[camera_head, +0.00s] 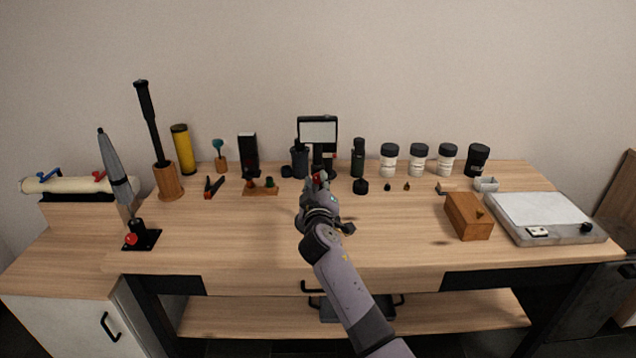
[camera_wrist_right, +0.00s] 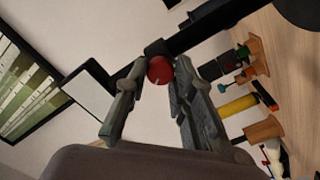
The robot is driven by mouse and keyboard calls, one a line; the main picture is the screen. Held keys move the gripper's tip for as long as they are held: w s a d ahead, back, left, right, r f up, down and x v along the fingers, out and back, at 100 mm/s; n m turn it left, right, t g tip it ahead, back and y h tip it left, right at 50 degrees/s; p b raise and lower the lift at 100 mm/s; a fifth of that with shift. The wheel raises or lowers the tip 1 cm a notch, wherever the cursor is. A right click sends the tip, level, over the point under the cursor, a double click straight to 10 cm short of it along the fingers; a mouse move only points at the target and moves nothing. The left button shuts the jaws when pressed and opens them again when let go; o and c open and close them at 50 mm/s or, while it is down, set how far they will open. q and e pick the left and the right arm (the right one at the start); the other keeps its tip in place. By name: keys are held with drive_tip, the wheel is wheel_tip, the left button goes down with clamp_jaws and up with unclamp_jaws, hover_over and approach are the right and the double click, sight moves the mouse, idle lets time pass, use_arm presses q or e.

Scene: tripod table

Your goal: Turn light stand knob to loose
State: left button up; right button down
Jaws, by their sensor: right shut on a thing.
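The light stand (camera_head: 318,130) stands at the back middle of the table, with a white panel in a black frame. Its panel also shows at the left in the right wrist view (camera_wrist_right: 88,90). The red knob (camera_wrist_right: 160,70) sits on the stand's black pole, between the fingertips of my right gripper (camera_wrist_right: 162,72). The fingers are shut on the knob from both sides. In the head view my right gripper (camera_head: 318,184) covers the stand's lower part, and a bit of red shows at its tips. My left gripper is not in view.
Bottles and jars stand in a row right of the stand, including a white jar (camera_head: 389,161). A wooden box (camera_head: 468,216) and a grey scale-like plate (camera_head: 545,218) lie further right. An umbrella (camera_head: 115,168) stands at the left.

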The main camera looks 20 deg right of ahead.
drive_tip(key=n+p, duration=0.1)
drive_tip(key=n, duration=0.5)
drive_tip(key=shift+r+n+p, duration=0.1)
drive_tip(key=shift+n+p, duration=0.2)
drive_tip(key=shift+p, duration=0.05)
drive_tip(key=n+p, duration=0.1)
drive_tip(key=n, duration=0.3)
drive_tip(key=shift+p, duration=0.3)
drive_tip(key=shift+f+n+p, duration=0.2)
drive_tip(key=shift+n+p, duration=0.25)
drive_tip(key=shift+n, duration=0.95)
drive_tip(key=c, duration=1.3)
unclamp_jaws()
drive_tip(key=shift+c, duration=0.2)
